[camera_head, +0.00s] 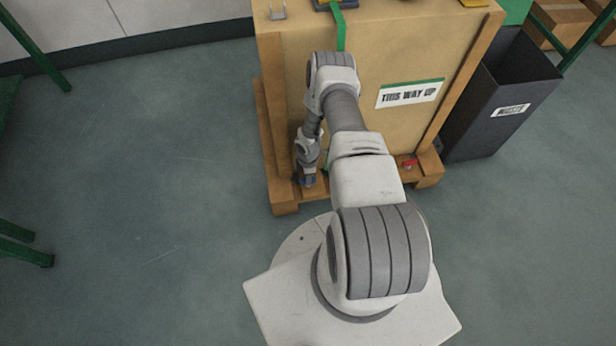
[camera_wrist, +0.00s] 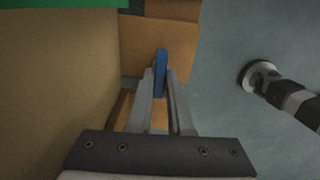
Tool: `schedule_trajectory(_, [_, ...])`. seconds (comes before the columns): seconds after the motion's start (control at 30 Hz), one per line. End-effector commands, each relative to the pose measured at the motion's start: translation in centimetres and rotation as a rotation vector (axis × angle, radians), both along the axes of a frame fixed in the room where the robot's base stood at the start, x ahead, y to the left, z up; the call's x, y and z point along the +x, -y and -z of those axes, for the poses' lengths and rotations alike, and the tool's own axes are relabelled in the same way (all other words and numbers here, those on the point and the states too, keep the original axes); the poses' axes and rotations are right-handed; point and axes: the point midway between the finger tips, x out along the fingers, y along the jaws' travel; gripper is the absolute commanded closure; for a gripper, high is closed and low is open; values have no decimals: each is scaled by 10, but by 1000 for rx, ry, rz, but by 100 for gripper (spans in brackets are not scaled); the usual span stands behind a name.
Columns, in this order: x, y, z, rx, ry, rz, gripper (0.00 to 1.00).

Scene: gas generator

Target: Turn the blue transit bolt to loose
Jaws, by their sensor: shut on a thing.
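The blue transit bolt (camera_wrist: 161,72) shows in the wrist view as an upright blue bar between my fingertips. My gripper (camera_wrist: 160,85) is shut on it, with one finger on each side. In the head view my gripper (camera_head: 308,181) is low at the left front of the crate's wooden pallet base (camera_head: 285,208), and only a little blue shows there. The lower part of the bolt and any loose or tight marking are hidden.
A wooden crate (camera_head: 420,60) with a "THIS WAY UP" label (camera_head: 409,93) stands on the pallet. A red bolt (camera_head: 409,163) sits at the pallet's right front. A dark bin (camera_head: 500,100) stands to the right.

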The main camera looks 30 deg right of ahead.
Motion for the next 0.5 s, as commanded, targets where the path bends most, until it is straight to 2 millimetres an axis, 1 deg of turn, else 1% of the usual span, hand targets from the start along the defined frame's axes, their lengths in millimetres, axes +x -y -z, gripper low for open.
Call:
schedule_trajectory(0.03, [0,0,0,-1,0,-3,79])
schedule_trajectory(0.17, [0,0,0,-1,0,-2,56])
schedule_trajectory(0.2, [0,0,0,0,0,-2,52])
schedule_trajectory(0.5, [0,0,-2,0,0,-1,52])
